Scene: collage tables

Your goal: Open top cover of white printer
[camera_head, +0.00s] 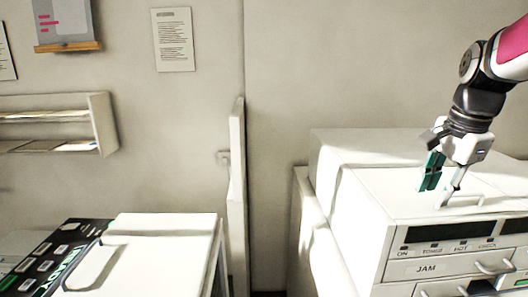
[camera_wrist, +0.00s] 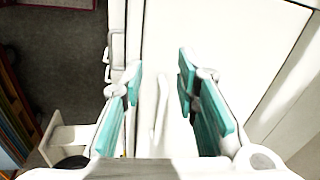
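The white printer (camera_head: 372,197) stands at the right of the head view, with a front panel reading ON, TONER, HOT and JAM. Its flat top cover looks closed. My gripper (camera_head: 432,197) points down just over the top near the front edge, its fingers apart. In the wrist view my gripper (camera_wrist: 160,65) shows two teal-padded fingers spread wide. A thin white upright bar (camera_wrist: 160,112), which looks like a handle on the cover, lies between them with gaps on both sides. I cannot tell how deep the fingertips reach around it.
Another machine (camera_head: 150,251) with a white lid, a looped handle and a black button panel stands at the left. A thin upright panel (camera_head: 237,190) stands between the machines. A wall shelf (camera_head: 103,122) and posted sheet (camera_head: 172,40) are behind. The air above the printer is mostly clear.

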